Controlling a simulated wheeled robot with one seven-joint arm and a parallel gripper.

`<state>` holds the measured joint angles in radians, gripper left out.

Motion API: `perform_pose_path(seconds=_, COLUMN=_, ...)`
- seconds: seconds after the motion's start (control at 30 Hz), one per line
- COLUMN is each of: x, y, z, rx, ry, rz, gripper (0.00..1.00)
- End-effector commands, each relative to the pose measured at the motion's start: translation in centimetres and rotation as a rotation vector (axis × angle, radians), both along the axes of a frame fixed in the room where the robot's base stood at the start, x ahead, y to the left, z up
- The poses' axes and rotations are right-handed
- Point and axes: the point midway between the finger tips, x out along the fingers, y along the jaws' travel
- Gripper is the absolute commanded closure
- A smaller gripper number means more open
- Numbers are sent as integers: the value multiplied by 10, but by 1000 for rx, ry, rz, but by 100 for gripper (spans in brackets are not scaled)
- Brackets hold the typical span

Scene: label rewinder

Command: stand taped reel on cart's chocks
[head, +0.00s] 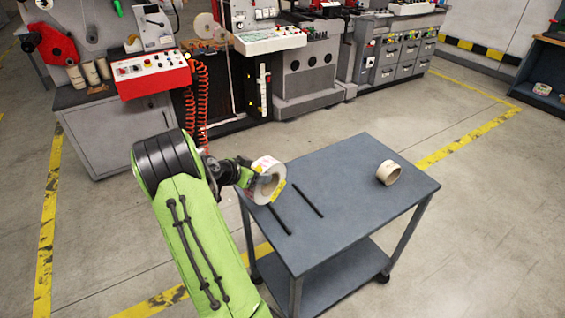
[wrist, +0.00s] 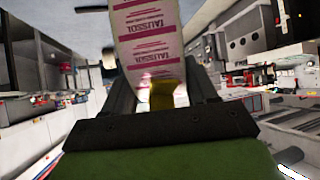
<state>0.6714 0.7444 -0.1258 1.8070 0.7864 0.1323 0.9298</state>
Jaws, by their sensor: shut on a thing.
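The taped reel (head: 266,166) is a white roll with pink print, an open core and a yellow tape patch. My gripper (head: 247,176) is shut on the reel's rim, at its left in the head view. In the wrist view the reel (wrist: 148,32) stands up between the fingers, with the yellow tape low between them. The grey cart (head: 345,225) has two dark parallel bars as chocks, a left one (head: 279,220) and a right one (head: 308,199). The reel shows over the cart's far left corner, upright; its height above the top is hard to tell.
A second, beige reel (head: 388,173) stands on the cart's right part. The cart top between it and the chocks is clear. Behind are the label machine (head: 305,75) and a grey cabinet (head: 118,132). A dark shelf (head: 543,75) is at far right.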

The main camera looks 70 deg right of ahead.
Motion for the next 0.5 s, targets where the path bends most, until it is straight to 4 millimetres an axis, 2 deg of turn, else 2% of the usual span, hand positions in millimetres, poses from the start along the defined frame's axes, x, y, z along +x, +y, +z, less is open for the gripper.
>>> perform_pose_path(seconds=0.1, x=-32, y=-17, z=17, rx=-39, ry=17, rz=-143, gripper=100)
perform_pose_path(seconds=0.2, x=-52, y=-25, z=27, rx=-58, ry=31, rz=-233, gripper=100)
perform_pose_path(seconds=0.33, x=-68, y=-29, z=35, rx=-72, ry=43, rz=-300, gripper=100)
perform_pose_path(seconds=0.5, x=-73, y=-30, z=35, rx=-76, ry=47, rz=-321, gripper=100)
